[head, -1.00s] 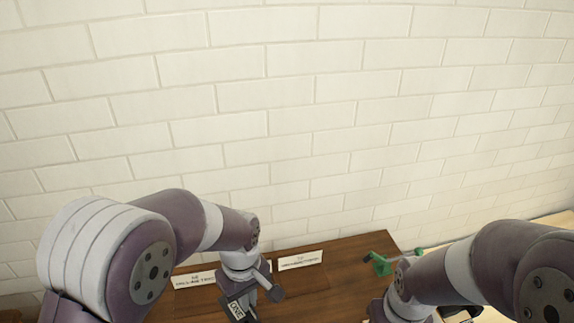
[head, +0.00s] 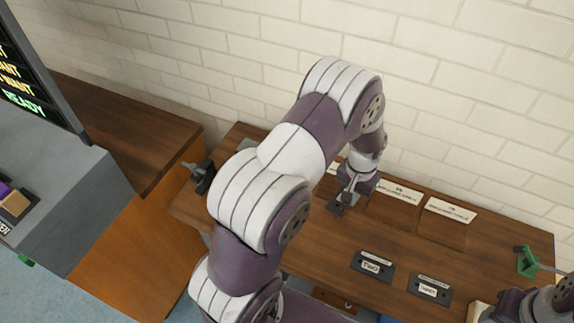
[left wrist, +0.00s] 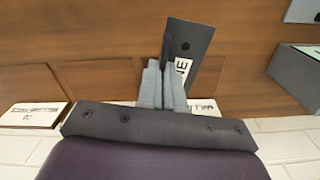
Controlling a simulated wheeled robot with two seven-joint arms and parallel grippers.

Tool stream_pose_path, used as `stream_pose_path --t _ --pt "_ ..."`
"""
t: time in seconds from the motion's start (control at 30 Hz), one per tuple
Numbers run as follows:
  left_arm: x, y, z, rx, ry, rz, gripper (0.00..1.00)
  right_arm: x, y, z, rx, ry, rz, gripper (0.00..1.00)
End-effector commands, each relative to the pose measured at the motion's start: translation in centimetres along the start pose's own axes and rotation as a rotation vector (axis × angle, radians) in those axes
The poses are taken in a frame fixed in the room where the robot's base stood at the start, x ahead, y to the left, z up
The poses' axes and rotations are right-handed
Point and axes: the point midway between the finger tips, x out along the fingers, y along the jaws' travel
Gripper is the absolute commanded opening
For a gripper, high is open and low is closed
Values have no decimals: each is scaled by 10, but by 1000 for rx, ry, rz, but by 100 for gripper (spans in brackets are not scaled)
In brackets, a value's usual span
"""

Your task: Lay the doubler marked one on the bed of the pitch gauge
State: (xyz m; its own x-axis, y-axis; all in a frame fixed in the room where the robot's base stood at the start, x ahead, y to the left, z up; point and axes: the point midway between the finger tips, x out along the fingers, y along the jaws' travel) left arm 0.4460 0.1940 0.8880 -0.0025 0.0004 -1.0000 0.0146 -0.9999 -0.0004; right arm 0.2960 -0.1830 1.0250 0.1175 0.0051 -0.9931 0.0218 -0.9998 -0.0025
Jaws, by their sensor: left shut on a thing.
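The doubler marked one is a dark flat plate with a white label, of which "NE" shows in the left wrist view (left wrist: 189,45). My left gripper (head: 350,190) is shut on its near end, and the fingers hide part of the label. In the head view the plate (head: 336,208) is small below the fingers, over the wooden table; I cannot tell whether it touches the wood. I cannot name the pitch gauge for certain; a grey block (left wrist: 296,75) stands right of the plate in the left wrist view.
Plates marked TWO (head: 372,266) and a third one (head: 430,289) lie at the table's front. White label cards (head: 399,191) stand at the back near the wall. A green device (head: 525,262) is at the right, a dark fixture (head: 202,176) at the left edge.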

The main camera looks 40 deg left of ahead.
Motion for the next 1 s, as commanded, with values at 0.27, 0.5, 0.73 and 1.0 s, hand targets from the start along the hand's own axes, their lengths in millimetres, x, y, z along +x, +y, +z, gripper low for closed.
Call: stream_pose_path --t 0.27,0.5,0.73,1.0 --pt "-37 -72 -3 -237 8 -1 0 9 0 1 0 0 0 43" --pt "-72 -131 36 -880 4 1 0 15 0 2 0 0 0 43" --pt "-82 -139 67 -1450 1 1 0 16 0 2 0 0 0 43" --pt "-77 -139 77 -1782 0 1 0 15 0 2 0 0 0 43"
